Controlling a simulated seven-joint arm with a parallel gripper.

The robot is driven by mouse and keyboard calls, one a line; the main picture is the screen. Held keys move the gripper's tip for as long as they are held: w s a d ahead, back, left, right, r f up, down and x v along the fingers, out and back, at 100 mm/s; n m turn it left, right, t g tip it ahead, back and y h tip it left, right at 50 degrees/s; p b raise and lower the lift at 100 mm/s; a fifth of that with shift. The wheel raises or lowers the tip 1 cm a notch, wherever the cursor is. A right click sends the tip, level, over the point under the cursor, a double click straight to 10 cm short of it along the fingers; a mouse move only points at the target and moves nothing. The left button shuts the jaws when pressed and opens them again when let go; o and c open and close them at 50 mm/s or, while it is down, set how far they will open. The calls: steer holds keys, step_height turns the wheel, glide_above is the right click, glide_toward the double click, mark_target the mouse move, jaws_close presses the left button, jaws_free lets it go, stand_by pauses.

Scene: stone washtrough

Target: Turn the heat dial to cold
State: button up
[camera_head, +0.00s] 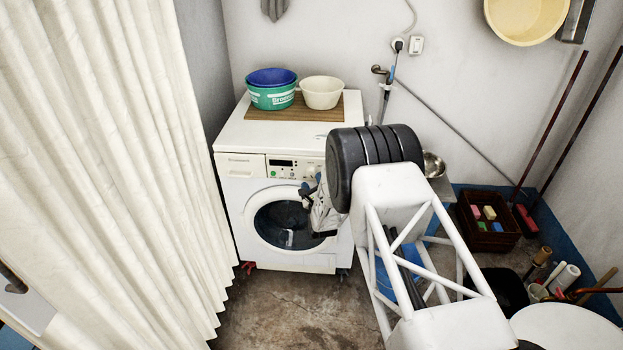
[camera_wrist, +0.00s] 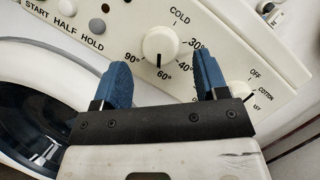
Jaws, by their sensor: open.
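The heat dial (camera_wrist: 160,42) is a round white knob on the washing machine's slanted panel in the wrist view. Its black mark points down the picture at 60°. The COLD label is above the dial, with 30° and 40° to the right and 90° to the left. My gripper (camera_wrist: 162,63) is open, its two blue fingers apart at the lower left and lower right of the dial. Nothing is between them but the panel and the dial's lower edge; I cannot tell whether they touch. In the head view my gripper (camera_head: 313,198) is at the front of the washing machine (camera_head: 232,190).
START and HALF HOLD buttons (camera_wrist: 66,7) are at upper left. The round door (camera_head: 288,222) is below the panel. A cream curtain (camera_head: 105,150) hangs left; bowls (camera_head: 272,98) stand on top.

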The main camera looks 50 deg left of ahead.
mark_target(310, 173)
steer(key=shift+x, duration=1.3)
steer(key=shift+c, duration=0.5)
steer(key=c, duration=0.8)
